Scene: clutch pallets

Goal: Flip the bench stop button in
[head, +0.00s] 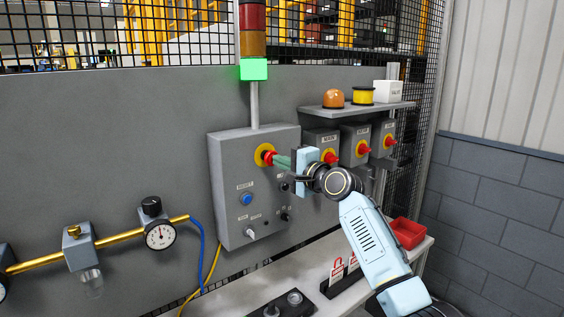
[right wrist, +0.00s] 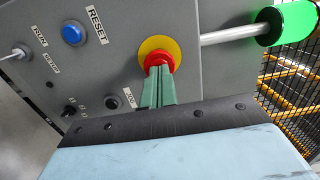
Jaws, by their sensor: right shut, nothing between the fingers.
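The bench stop button is a red mushroom head (head: 267,157) on a yellow ring, high on the front of the grey control box (head: 228,215). In the right wrist view the red button (right wrist: 158,60) sits in front of its yellow disc (right wrist: 158,44). My right gripper (head: 279,160) has its green fingers closed together. Their tips (right wrist: 158,72) are at the button's face and seem to touch it, covering part of it. Nothing shows between the fingers. My left gripper is not in view.
A blue reset button (head: 246,199) and several small knobs are on the same box. A stack light (head: 254,69) glows green above it. Grey boxes with red knobs (head: 332,158) stand to the right under a shelf (head: 350,109). A red bin (head: 408,232) is on the bench.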

